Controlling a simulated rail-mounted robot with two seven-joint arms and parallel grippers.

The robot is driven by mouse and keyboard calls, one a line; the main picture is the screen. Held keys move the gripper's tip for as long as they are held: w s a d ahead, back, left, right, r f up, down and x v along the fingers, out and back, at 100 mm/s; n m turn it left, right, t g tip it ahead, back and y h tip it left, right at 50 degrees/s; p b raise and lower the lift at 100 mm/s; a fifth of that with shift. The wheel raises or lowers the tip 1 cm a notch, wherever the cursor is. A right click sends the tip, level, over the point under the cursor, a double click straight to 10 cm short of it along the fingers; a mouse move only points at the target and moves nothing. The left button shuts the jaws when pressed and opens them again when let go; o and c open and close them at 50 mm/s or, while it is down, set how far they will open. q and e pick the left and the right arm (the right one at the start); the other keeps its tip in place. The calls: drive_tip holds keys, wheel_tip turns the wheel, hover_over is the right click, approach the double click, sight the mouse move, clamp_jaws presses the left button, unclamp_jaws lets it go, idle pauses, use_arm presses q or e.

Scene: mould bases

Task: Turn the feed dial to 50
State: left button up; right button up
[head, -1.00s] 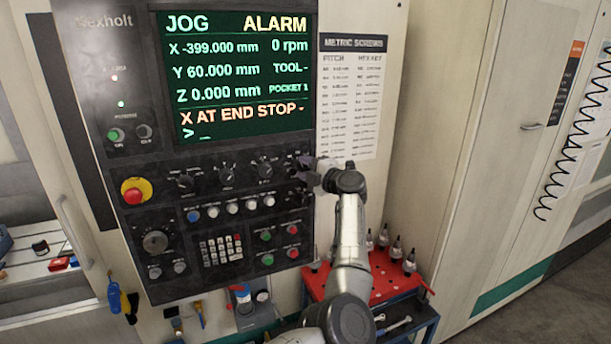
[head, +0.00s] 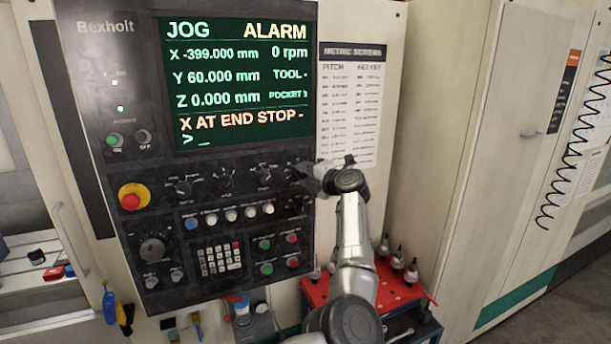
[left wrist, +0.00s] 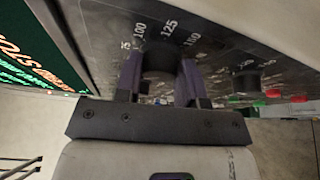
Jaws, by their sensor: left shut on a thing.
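The dark control panel has a row of black dials. In the left wrist view, a dark dial knob (left wrist: 160,63) sits between my left gripper's purple fingers, with the marks 100, 125 and 150 around it. My left gripper (head: 306,171) is shut on this knob at the right end of the dial row. The knob is mostly hidden in the head view. Its name and pointer cannot be read, so I cannot tell its setting or whether it is the feed dial. My right gripper is not in view.
Another dial (left wrist: 246,84) is close to the held one. The screen (head: 238,85) reads JOG, ALARM and X AT END STOP. A red emergency button (head: 131,199) is at the panel's left. A red tool tray (head: 385,283) stands below my left arm.

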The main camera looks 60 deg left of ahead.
use_arm(q)
drive_tip(key=o, duration=0.9)
drive_tip(key=b+v, duration=0.2)
drive_tip(key=v, duration=1.1)
drive_tip(key=shift+w+d+b, duration=0.1)
drive_tip(key=shift+d+b, duration=0.3)
